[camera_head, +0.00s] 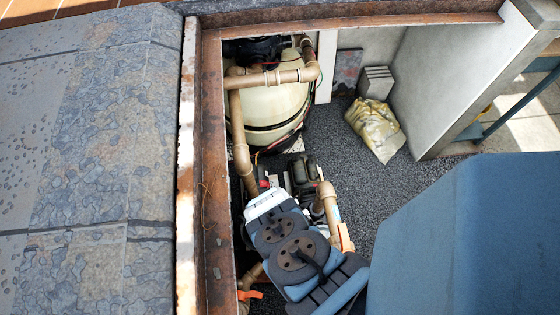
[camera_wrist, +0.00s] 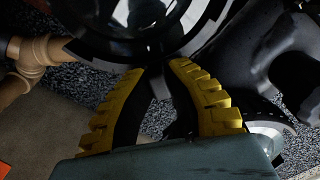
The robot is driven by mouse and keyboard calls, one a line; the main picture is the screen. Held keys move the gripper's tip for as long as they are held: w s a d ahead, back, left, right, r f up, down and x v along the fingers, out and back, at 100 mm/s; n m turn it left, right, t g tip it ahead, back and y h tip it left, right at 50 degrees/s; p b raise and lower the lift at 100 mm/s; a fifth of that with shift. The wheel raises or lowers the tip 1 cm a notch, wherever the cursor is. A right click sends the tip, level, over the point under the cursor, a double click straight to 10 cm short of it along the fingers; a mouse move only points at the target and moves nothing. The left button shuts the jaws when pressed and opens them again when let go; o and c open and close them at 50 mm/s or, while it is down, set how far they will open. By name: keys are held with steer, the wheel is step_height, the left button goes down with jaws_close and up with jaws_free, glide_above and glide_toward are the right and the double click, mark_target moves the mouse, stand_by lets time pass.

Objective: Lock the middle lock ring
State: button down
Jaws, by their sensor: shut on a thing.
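In the wrist view, a black lock ring (camera_wrist: 98,52) curves around a round lid with glossy, partly clear patches (camera_wrist: 140,12) at the top of the picture. My gripper (camera_wrist: 156,70) has yellow ridged fingers with dark inner pads, and its fingertips meet the near edge of the ring. It is shut on a narrow dark part there, seemingly a tab of the ring; dark shadow hides the exact contact. In the head view, my own arm covers the gripper and the ring. Which of several rings this is, and its turn angle, I cannot tell.
Tan pipes (camera_head: 240,140) run from a beige tank (camera_head: 272,108) down the pit's left side. A rusty rim (camera_head: 213,190) bounds the left. Gravel (camera_head: 370,180) is free to the right, with a yellowish bag (camera_head: 376,128) behind.

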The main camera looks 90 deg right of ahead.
steer(key=shift+a, duration=0.15)
steer(key=c, duration=1.2)
jaws_free()
steer(key=shift+a, duration=0.2)
steer(key=shift+d, duration=0.15)
steer(key=shift+r, duration=0.1)
step_height(320, 180, up, 7)
steer(key=p, duration=0.7)
